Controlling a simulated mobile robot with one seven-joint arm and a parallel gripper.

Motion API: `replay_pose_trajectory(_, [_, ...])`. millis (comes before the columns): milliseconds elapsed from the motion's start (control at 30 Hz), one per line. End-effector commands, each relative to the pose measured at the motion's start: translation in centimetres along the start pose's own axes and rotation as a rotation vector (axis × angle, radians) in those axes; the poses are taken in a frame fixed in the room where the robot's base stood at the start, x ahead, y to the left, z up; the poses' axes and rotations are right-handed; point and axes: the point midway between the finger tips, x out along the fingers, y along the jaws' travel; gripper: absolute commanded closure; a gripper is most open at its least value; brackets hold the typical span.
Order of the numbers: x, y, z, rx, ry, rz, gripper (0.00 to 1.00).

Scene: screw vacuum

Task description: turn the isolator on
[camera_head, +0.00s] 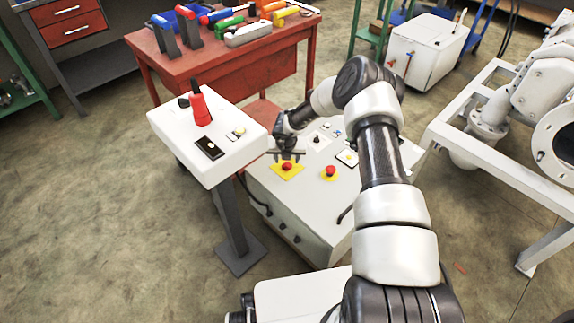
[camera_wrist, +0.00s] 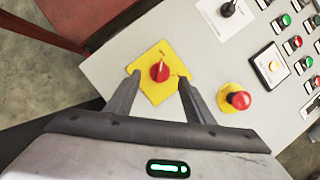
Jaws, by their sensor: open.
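The isolator is a red rotary knob on a yellow plate (camera_wrist: 160,72); its pale mark points up, slightly right, in the wrist view. In the head view the red knob (camera_head: 287,166) sits on its yellow plate near the left edge of the grey control cabinet's top. My gripper (camera_wrist: 154,88) is open, its two fingers on either side of the yellow plate, with the knob between and a little beyond the tips. In the head view my gripper (camera_head: 287,154) is just behind the knob. I cannot tell the height gap.
A red mushroom button on yellow (camera_wrist: 238,98) lies right of the isolator. A black lever (camera_wrist: 228,8) and several small buttons are farther along the cabinet. A white pedestal panel (camera_head: 208,150) with a red handle stands at left. A red tool table (camera_head: 225,72) stands behind.

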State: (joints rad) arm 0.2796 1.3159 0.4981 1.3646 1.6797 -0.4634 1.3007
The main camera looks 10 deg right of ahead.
Motion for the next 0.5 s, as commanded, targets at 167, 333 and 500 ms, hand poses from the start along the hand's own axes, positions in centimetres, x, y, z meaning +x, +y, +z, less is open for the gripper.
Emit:
replay_pose_trajectory(167, [3.0,0.0,-0.1,0.0,0.0,-0.001,0.52])
replay_pose_trajectory(333, [4.0,0.0,0.0,0.0,0.0,-0.001,0.52])
replay_pose_trajectory(500, [4.2,0.0,0.0,-0.001,0.0,-0.001,0.52])
